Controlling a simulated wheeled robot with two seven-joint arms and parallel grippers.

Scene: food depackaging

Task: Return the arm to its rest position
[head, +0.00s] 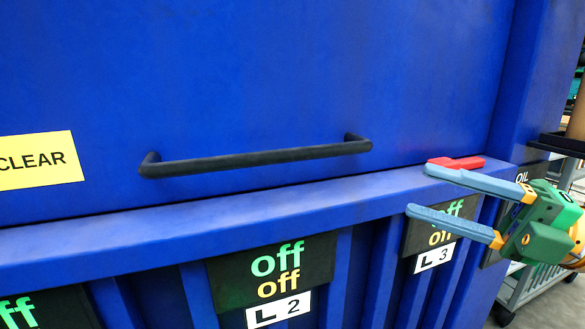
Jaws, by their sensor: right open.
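My right gripper (423,190) is at the right of the head view, in front of the blue machine's ledge. Its two grey-blue fingers point left and are spread apart with nothing between them. A red piece (456,162) shows right behind the upper finger; I cannot tell whether it is part of the gripper or lies on the ledge. The green and orange gripper body (542,220) is at the right edge, and the rest of the arm is cut off. My left gripper is not in view.
A large blue machine (300,75) fills the view, with a black bar handle (260,160) and a yellow CLEAR label (38,161). Below the ledge are dark panels reading "off" (275,270), labelled L 2 and L 3. A grey cart (535,290) stands at the right behind my arm.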

